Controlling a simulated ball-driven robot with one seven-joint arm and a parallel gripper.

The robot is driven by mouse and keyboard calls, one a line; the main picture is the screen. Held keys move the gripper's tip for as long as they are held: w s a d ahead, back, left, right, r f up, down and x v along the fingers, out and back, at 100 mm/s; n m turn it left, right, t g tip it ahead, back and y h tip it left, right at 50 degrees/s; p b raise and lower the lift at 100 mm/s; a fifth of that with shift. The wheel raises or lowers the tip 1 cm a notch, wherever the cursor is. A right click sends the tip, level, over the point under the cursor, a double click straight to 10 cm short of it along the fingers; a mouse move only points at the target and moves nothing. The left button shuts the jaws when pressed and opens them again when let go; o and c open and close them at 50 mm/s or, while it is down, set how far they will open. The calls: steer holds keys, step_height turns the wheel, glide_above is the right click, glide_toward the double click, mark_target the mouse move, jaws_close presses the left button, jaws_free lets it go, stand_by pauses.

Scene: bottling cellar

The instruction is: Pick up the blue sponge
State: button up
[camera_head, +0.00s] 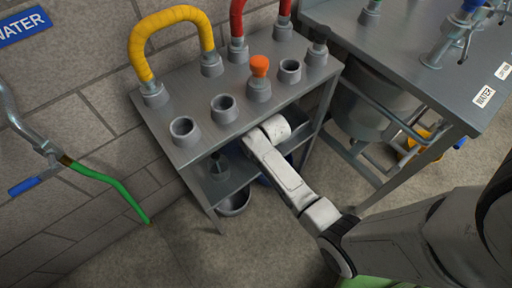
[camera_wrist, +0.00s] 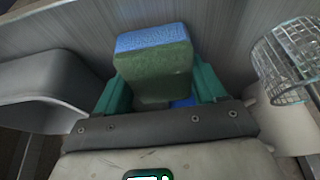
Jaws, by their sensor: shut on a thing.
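The blue sponge (camera_wrist: 155,68) is a block with a blue face on top and a dark green face towards the wrist camera. My gripper (camera_wrist: 157,88) has its teal fingers on both sides of the sponge and is shut on it. A grey metal surface lies close behind the sponge. Whether the sponge touches the shelf under it is hidden. In the head view my arm reaches in under the top of the grey metal stand (camera_head: 190,148), so gripper and sponge are out of sight there.
A wire basket (camera_wrist: 288,60) is close on the right in the wrist view, and a rounded grey container (camera_wrist: 45,78) is on the left. The stand's top carries grey sockets, an orange plug (camera_head: 259,66) and a yellow hose (camera_head: 150,38). A steel table (camera_head: 420,75) stands to the right.

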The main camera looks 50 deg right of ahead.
steer(key=shift+r, duration=0.8)
steer(key=s+a+p, duration=0.1)
steer(key=s+a, duration=0.1)
steer(key=s, duration=0.6)
steer(key=s+a+p, duration=0.2)
steer(key=s+a, duration=0.1)
steer(key=s, duration=0.6)
steer(key=shift+s+f, duration=0.15)
